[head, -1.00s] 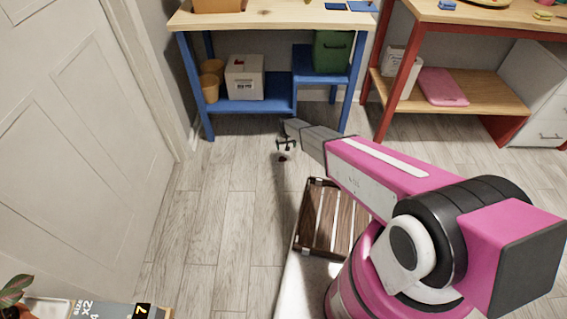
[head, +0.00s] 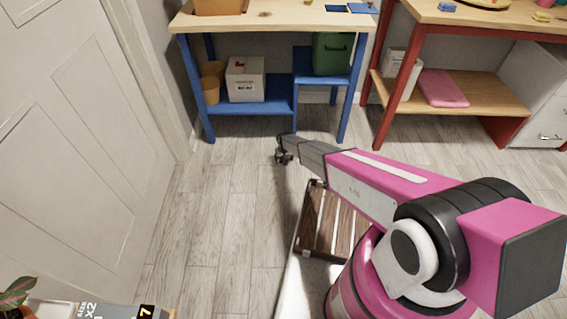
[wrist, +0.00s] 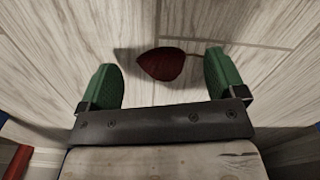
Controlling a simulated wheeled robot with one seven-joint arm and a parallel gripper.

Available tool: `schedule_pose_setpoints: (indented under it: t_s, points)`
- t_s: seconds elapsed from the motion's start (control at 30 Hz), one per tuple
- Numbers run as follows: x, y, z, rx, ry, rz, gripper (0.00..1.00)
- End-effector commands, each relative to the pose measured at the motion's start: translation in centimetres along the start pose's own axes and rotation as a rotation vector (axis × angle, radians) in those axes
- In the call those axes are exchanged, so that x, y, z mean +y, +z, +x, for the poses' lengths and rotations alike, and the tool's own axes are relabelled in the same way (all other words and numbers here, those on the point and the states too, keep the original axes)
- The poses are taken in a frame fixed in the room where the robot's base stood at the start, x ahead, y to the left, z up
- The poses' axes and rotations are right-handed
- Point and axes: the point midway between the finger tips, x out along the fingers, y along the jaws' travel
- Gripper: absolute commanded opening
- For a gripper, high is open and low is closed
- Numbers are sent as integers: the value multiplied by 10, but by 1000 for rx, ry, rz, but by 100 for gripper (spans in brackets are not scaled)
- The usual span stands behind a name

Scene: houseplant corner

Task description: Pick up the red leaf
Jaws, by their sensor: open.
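The red leaf (wrist: 162,64) lies on the pale wood floor in the wrist view, dark red with a thin stem pointing right. My gripper (wrist: 161,75) is open, with one green-padded finger to the left of the leaf and one to the right. The leaf appears between the fingertips, with a gap on each side, and neither finger visibly touches it. In the head view my gripper (head: 284,156) is low over the floor in front of the blue table. I cannot make out the leaf there; the gripper seems to hide it.
A blue-legged table (head: 345,110) stands behind the gripper, with a white box (head: 245,80) on its lower shelf. A brown slatted crate (head: 308,225) is by my arm. A red-legged table (head: 385,118) stands to the right. The floor left of the gripper is clear.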

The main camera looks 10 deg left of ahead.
Motion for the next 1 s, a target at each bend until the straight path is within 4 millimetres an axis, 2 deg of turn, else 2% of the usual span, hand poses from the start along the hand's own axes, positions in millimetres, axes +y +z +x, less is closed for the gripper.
schedule_pose_setpoints:
  t_s: [0.03, 0.1, 0.33, 0.37, 0.5, 1.0]
  points:
    - [0, -1, 9, -1, 0, 0, 89]
    - [0, 0, 15, -1, 0, 0, 89]
    - [0, 0, 16, 0, 0, 0, 89]
    - [0, 0, 16, 0, 0, 0, 83]
    - [0, 0, 15, 0, 0, 0, 37]
    - [0, 0, 13, 0, 0, 0, 36]
